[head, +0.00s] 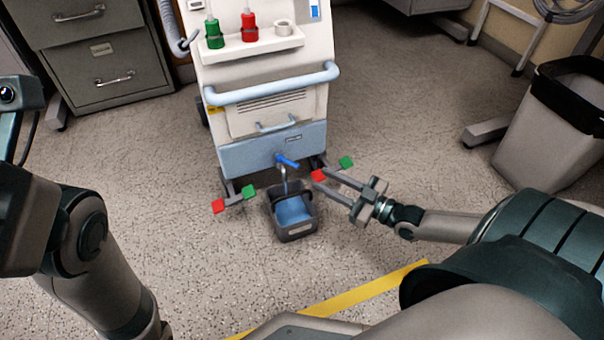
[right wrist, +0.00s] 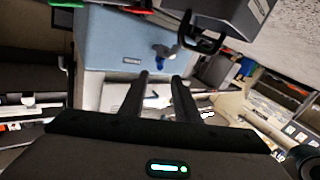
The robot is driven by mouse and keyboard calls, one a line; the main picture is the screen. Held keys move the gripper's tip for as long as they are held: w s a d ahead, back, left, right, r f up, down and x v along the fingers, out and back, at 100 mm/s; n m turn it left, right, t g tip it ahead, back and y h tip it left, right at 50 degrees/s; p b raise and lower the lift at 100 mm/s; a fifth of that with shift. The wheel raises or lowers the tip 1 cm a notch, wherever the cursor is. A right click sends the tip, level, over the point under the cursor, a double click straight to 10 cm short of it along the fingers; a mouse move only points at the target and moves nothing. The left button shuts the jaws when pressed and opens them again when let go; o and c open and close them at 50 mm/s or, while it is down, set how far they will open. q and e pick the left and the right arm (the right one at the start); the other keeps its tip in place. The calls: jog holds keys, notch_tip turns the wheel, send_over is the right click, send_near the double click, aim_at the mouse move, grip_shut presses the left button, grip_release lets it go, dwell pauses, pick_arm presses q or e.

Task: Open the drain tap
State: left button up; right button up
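The drain tap (head: 287,160) has a blue lever and sits low on the machine's light-blue front panel (head: 250,147). Its lever points right and slightly down. A thin spout hangs below it over a grey bucket (head: 296,233) with blue inside; I cannot tell whether anything flows. My right gripper (head: 320,180) is open and empty, with fingers apart, to the right of the tap and bucket, not touching the lever. In the right wrist view, the blue tap (right wrist: 160,51) shows beyond the parted fingertips (right wrist: 163,78), near the bucket (right wrist: 232,15). My left gripper is out of view.
Red and green squares mark the machine's feet, including a red one (head: 318,175) by my right fingertips. A handrail (head: 272,84) crosses the machine above the panel. A waste bin (head: 545,140) stands at right and a cabinet (head: 110,75) at left. Yellow tape (head: 365,291) lies in front.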

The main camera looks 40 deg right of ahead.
aim_at(288, 162)
jog(key=b+x, duration=0.3)
jog(key=x, duration=0.5)
jog(key=shift+w, duration=0.15)
grip_shut()
